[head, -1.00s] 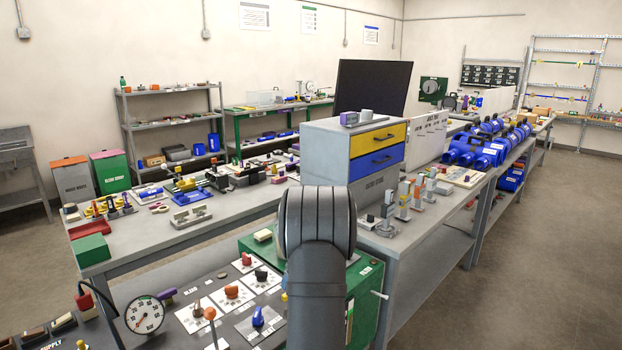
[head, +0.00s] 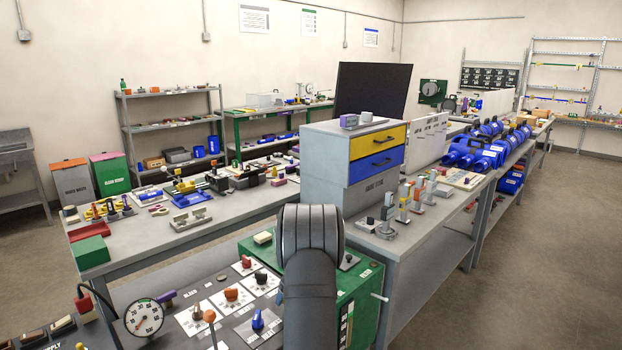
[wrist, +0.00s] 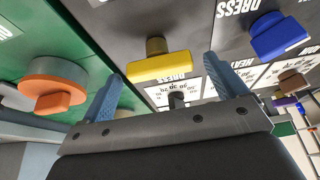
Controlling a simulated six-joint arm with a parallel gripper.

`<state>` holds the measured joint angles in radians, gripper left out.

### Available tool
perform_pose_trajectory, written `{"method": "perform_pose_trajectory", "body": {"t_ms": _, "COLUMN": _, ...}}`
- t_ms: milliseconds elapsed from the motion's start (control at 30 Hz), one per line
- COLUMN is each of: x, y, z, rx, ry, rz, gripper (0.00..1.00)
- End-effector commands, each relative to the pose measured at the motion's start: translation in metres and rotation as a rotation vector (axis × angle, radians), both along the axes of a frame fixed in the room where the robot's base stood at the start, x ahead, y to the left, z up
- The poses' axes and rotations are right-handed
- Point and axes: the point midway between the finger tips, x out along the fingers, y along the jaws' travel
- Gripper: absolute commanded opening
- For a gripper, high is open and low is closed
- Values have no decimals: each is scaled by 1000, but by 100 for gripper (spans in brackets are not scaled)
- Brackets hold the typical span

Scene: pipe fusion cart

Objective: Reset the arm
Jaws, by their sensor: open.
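My gripper (wrist: 163,67) is in the wrist view, with its two blue-grey fingers spread apart and nothing held between them. A yellow knob (wrist: 160,66) on the dark panel shows beyond the gap between the fingers; I cannot tell how far off it is. An orange knob (wrist: 55,90) is left of the fingers and a blue knob (wrist: 280,38) is to the right. In the head view my arm stands over the control panel (head: 225,325) and hides part of it; the gripper cannot be made out there.
A pressure gauge (head: 144,316) and several knobs sit on the panel. A green box (head: 362,290) is right beside my arm. Behind stands a grey bench with a drawer cabinet (head: 330,165) and small tools. Open floor (head: 540,250) lies to the right.

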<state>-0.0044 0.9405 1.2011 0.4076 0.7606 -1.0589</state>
Motion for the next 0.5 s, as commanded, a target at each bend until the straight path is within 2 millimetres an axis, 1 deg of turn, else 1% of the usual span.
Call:
{"method": "perform_pose_trajectory", "body": {"t_ms": 167, "x": -4, "y": -6, "z": 17, "rx": 0, "ry": -3, "rz": -1, "gripper": 90}}
{"method": "perform_pose_trajectory", "body": {"t_ms": 500, "x": -22, "y": -24, "z": 79, "rx": 0, "ry": -3, "rz": 0, "gripper": 90}}
